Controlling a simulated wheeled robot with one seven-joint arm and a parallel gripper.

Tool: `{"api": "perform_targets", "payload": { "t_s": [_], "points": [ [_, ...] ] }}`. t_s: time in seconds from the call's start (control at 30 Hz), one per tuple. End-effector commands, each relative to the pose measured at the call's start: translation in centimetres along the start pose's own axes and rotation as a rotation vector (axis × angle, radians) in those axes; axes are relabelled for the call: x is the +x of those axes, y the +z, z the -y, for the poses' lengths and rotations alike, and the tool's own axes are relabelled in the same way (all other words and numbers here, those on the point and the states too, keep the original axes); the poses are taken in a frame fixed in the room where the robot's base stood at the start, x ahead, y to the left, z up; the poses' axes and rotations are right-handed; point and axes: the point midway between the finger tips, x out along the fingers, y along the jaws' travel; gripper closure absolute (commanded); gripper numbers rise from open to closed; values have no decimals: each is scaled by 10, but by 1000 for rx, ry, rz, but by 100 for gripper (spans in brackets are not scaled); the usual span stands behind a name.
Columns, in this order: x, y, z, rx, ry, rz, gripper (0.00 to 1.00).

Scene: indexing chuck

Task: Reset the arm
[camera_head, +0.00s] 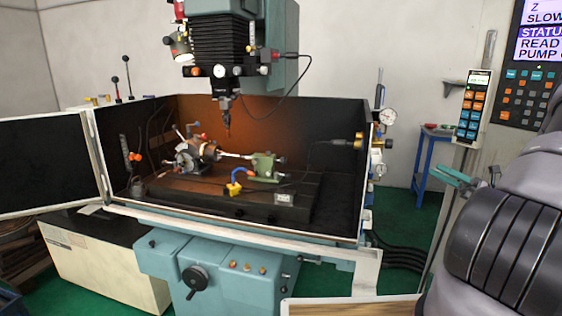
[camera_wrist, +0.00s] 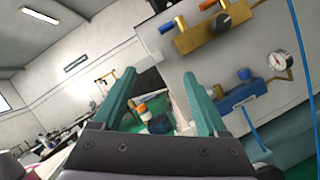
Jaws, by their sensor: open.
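My gripper is well to the right of both. Part of my arm fills the right edge of the head view.
The milling machine's enclosure (camera_head: 362,195) stands in the middle, its door (camera_head: 45,160) swung open to the left. A control panel (camera_head: 473,108) and a blue stand (camera_head: 428,160) are at the right. In the wrist view, a pressure gauge (camera_wrist: 278,61) and brass fittings (camera_wrist: 215,28) are at upper right.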

Motion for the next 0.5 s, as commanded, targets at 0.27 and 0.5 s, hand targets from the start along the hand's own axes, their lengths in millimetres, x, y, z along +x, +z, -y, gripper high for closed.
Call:
{"api": "perform_targets", "payload": {
  "t_s": [0.27,0.5],
  "points": [
    [29,1,-17,-56,30,-122,24],
    [64,0,-43,-145,71,-293,24]
  ]
}}
